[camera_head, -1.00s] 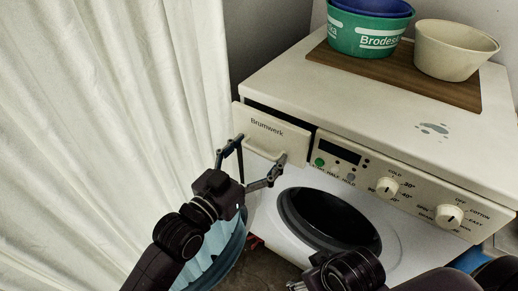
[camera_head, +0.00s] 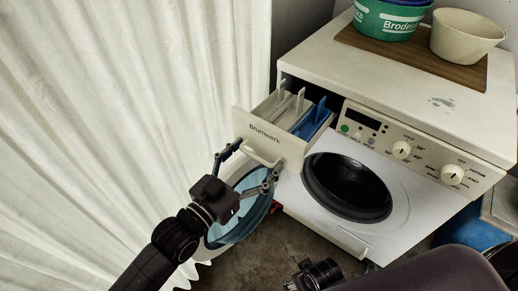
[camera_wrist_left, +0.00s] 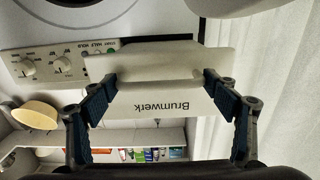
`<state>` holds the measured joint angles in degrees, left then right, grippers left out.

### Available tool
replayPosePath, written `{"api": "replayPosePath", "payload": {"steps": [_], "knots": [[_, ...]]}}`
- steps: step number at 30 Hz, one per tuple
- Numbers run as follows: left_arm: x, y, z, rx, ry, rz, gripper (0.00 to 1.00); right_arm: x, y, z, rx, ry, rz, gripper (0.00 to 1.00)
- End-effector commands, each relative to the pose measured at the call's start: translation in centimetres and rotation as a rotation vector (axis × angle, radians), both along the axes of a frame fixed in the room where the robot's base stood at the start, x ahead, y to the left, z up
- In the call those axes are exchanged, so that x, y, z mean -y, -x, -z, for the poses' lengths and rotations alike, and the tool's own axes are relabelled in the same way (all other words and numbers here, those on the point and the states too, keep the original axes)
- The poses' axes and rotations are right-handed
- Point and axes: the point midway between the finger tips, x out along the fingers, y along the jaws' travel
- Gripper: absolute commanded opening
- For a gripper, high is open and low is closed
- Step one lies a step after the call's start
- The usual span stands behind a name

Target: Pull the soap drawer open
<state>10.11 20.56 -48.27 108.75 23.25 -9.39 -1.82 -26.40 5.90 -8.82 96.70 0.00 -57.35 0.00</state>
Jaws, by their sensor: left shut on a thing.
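The soap drawer (camera_head: 268,137), with a cream front marked "Brumwerk", stands well out of the washing machine (camera_head: 400,105). Its compartments and a blue insert (camera_head: 311,122) show from above. My left gripper (camera_head: 255,161) is shut on the drawer's handle (camera_head: 262,156), at the lower part of the front. In the left wrist view, upside down, the fingers (camera_wrist_left: 160,88) stand at both ends of the handle (camera_wrist_left: 158,75). My right gripper (camera_head: 302,277) is low in the head view; its jaws are too unclear to judge.
A pale curtain (camera_head: 130,110) hangs close on the left. A green bucket (camera_head: 385,22) and a cream bowl (camera_head: 466,38) stand on top.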

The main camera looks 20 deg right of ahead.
Motion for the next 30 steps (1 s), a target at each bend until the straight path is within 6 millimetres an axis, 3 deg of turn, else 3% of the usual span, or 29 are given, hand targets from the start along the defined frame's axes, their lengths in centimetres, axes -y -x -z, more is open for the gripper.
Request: {"api": "replayPosePath", "payload": {"steps": [14,15,16,26,30], "knots": [[0.0,0.4,0.1,-0.007,0.004,0.005,0.36,0.0,0.3,0.6,-0.003,0.001,-0.001,0.61],[0.0,0.4,0.1,-0.007,0.004,0.005,0.82,0.0,0.3,0.6,-0.003,0.001,-0.001,0.61],[0.0,0.4,0.1,-0.007,0.004,0.004,0.85,0.0,0.3,0.6,-0.003,0.001,-0.001,0.61],[-0.3,0.3,0.0,-0.002,0.002,0.002,0.86,0.0,0.2,0.5,-0.002,-0.001,0.0,0.61],[-1.4,1.2,0.2,-0.004,0.0,0.001,0.86,0.0,0.2,0.5,-0.002,-0.001,0.0,0.61]]}}
